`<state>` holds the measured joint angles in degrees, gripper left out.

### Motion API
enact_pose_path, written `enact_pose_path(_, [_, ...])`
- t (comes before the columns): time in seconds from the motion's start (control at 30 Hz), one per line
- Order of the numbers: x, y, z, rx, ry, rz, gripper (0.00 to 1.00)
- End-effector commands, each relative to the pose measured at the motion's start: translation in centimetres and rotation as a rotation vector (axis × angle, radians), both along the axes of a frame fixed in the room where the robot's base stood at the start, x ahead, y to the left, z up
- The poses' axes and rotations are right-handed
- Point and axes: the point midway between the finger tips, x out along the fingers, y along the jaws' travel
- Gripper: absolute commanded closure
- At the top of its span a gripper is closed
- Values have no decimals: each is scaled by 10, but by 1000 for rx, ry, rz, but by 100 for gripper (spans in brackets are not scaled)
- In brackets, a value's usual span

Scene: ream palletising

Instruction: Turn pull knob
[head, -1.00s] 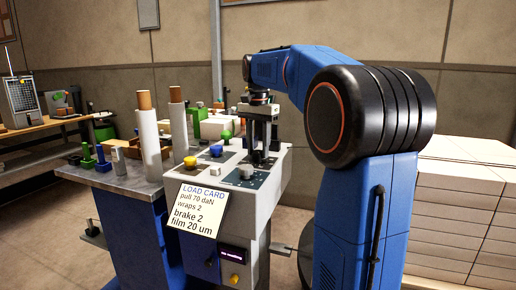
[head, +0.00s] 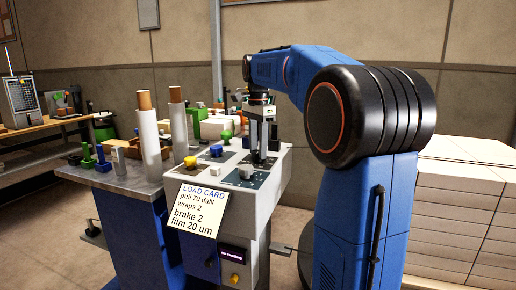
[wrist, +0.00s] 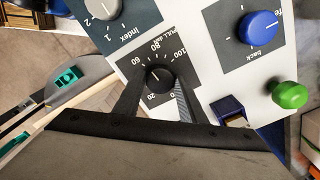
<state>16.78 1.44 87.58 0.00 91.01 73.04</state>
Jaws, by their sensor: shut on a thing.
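The pull knob (wrist: 158,77) is a small dark round knob on a black dial plate (wrist: 141,66) marked with numbers from 20 to 100 in the wrist view. My gripper (wrist: 157,84) is shut on it, one finger on each side. In the wrist view its pale pointer mark is too small to read exactly. In the head view my gripper (head: 260,157) points straight down at the panel top, and its fingers hide the knob. The load card (head: 201,210) on the cabinet front reads pull 70 daN, wraps 2, brake 2, film 20 um.
A grey index knob (wrist: 102,8), a blue knob (wrist: 259,27) and a green knob (wrist: 290,95) stand around the dial. A yellow knob (head: 190,161) is farther left on the panel. Film rolls (head: 149,138) stand on the side table. Stacked reams (head: 468,205) are at right.

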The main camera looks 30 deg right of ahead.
Motion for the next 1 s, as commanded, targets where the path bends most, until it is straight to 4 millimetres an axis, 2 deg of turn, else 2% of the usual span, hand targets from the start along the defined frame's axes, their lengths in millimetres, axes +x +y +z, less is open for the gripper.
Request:
enact_pose_path(0.23, [1, 0, 1, -2, -4, 0, 85])
enact_pose_path(0.27, [1, 0, 1, -2, -4, 0, 56])
enact_pose_path(0.3, [1, 0, 1, -2, -4, 0, 46])
enact_pose_path(0.33, [1, 0, 1, -1, -3, 0, 44])
enact_pose_path(0.6, [0, 0, 1, -1, -2, 1, 44])
enact_pose_path(0.73, [1, 0, 7, -1, -3, 1, 44])
enact_pose_path(0.87, [1, 0, 24, -1, -4, 1, 44])
enact_pose_path(1.0, [1, 0, 51, -1, -5, 1, 44])
